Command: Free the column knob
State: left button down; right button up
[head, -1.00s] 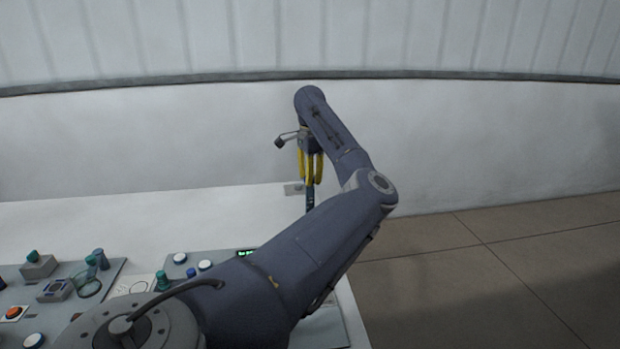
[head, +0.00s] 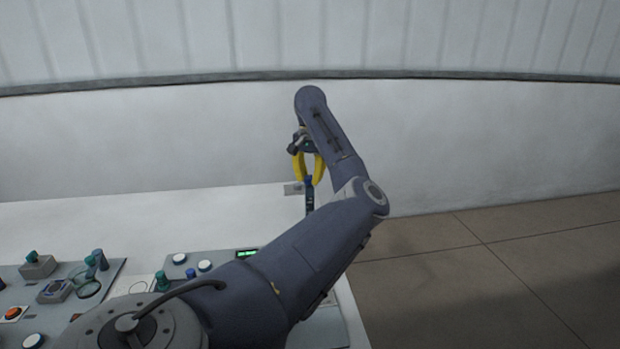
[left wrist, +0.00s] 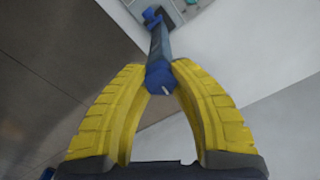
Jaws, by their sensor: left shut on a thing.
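My left gripper (head: 308,180) has yellow fingers and is shut on a dark blue knob (head: 309,184) at the top of a slim dark column (head: 310,203). The foot of the column is partly hidden behind my left arm in the head view. My right gripper does not show.
A panel (head: 115,268) with several buttons and knobs lies at the front left of the table (head: 150,220). A green-lit display (head: 246,254) sits beside my arm. The table's back left is clear.

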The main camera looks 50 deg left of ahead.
aim_at(309, 177)
pick_arm(q)
jog(key=shift+s+a+r+n, duration=0.1)
jog(key=shift+a+n, duration=0.05)
jog(key=shift+n, duration=0.15)
dwell(0.4)
jog(key=c, duration=1.3)
grip_release()
jog(key=shift+c, duration=0.2)
jog(key=o, duration=0.4)
notch_tip(309, 177, up, 12)
jog(key=shift+f, duration=0.1)
